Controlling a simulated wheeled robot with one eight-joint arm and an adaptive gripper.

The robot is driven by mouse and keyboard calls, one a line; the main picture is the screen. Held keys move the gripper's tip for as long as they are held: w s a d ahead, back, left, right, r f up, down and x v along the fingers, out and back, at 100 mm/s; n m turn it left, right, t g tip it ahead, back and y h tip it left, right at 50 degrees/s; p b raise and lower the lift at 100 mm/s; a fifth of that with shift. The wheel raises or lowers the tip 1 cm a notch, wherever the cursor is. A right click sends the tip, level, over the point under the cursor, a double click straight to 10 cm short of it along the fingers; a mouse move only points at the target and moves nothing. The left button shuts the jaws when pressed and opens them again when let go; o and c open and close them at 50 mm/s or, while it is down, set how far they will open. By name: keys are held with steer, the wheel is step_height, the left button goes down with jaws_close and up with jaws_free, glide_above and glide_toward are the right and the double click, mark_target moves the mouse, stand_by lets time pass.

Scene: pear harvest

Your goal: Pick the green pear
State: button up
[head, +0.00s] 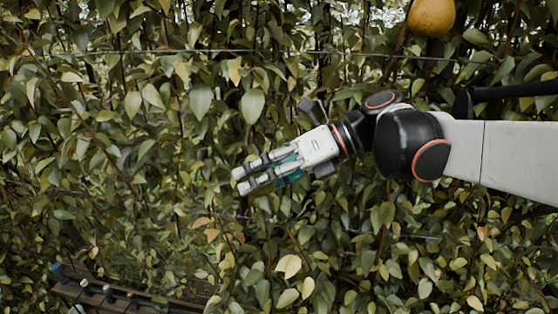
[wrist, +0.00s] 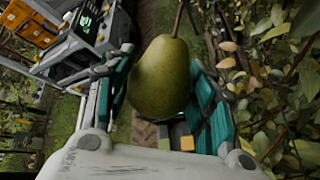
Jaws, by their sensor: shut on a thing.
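A green pear (wrist: 160,78) with its stem pointing up sits between the two teal finger pads of my gripper in the wrist view. My gripper (wrist: 160,95) is shut on it. In the head view my gripper (head: 263,171) points left in front of the leafy hedge, with its fingers close together. I cannot make out the pear in the head view.
A yellow-orange pear (head: 431,15) hangs at the top right of the head view. Dense foliage (head: 120,140) fills the background, with thin horizontal wires across it. In the wrist view, leaves are at the right and machinery with orange and yellow parts (wrist: 30,20) is at the upper left.

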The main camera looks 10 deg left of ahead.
steer(key=shift+s+d+f, duration=0.15)
steer(key=shift+s+d, duration=0.3)
steer(key=shift+s, duration=0.25)
steer(key=shift+s+d+f, duration=0.2)
steer(key=shift+s+d, duration=0.2)
steer(key=shift+s, duration=0.35)
steer(key=shift+s+d+f, duration=0.15)
steer(key=shift+s+d, duration=0.3)
steer(key=shift+s, duration=0.25)
steer(key=s+d+n+t+y+b, duration=0.3)
steer(key=s+d+n+y, duration=0.1)
steer(key=s+n+y, duration=0.1)
steer(key=shift+s+d+n+b, duration=0.35)
steer(key=shift+s+n, duration=0.25)
steer(key=shift+s, duration=0.75)
